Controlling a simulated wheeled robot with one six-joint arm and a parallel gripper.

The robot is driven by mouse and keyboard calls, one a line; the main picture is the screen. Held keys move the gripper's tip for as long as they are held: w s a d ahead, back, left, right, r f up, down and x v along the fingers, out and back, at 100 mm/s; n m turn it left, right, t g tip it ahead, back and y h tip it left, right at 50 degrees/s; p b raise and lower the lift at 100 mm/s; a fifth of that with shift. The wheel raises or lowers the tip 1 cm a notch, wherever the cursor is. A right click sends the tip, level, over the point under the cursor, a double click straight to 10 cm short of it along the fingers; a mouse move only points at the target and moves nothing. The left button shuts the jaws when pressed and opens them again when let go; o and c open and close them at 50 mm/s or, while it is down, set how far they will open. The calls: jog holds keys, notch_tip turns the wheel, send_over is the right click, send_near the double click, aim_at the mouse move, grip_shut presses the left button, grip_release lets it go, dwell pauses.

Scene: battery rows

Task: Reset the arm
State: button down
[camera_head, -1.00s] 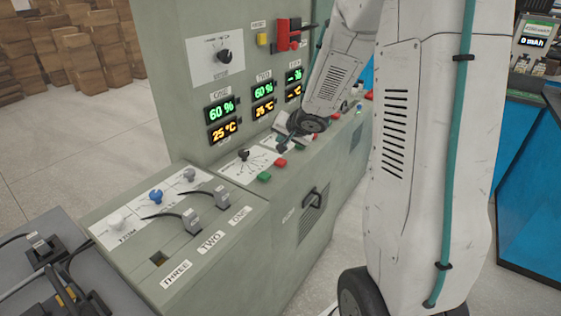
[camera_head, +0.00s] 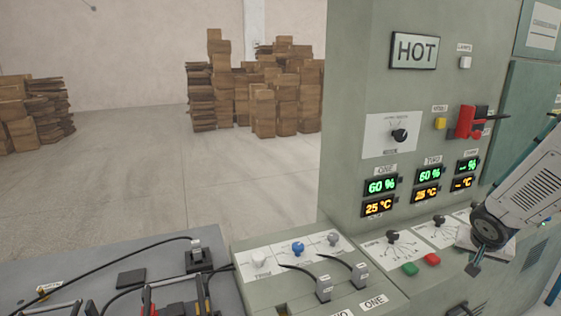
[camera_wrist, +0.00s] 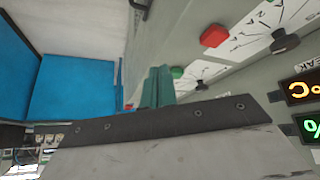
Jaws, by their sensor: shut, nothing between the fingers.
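My arm (camera_head: 535,185) reaches in from the right edge in the head view, over the sloped control panel of the grey-green cabinet. My gripper (camera_head: 473,269) points down in front of the panel, near the dials and buttons. In the wrist view my gripper (camera_wrist: 158,86) shows as two teal fingers side by side, closed and with nothing held. A red button (camera_wrist: 214,36) and a black dial (camera_wrist: 285,42) lie beyond and to the right of the fingers. I cannot tell the exact gap between fingers and panel.
Two cable plugs (camera_head: 323,289) sit in the lower front panel. A grey bench (camera_head: 95,278) with cables is at left. Stacked cartons (camera_head: 275,100) stand behind open floor.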

jog(key=s+a+r+n+g+y, duration=0.1)
jog(key=s+a+r+n+y, duration=0.1)
jog(key=s+a+r, duration=0.5)
jog(key=s+a+r+n+g+y, duration=0.2)
jog(key=s+a+r+n, duration=0.3)
jog(key=s+a, duration=1.1)
jog(key=shift+s+r+g, duration=0.3)
jog(key=shift+s+r, duration=0.7)
jog(key=shift+s, duration=0.45)
jog(key=shift+a, duration=0.1)
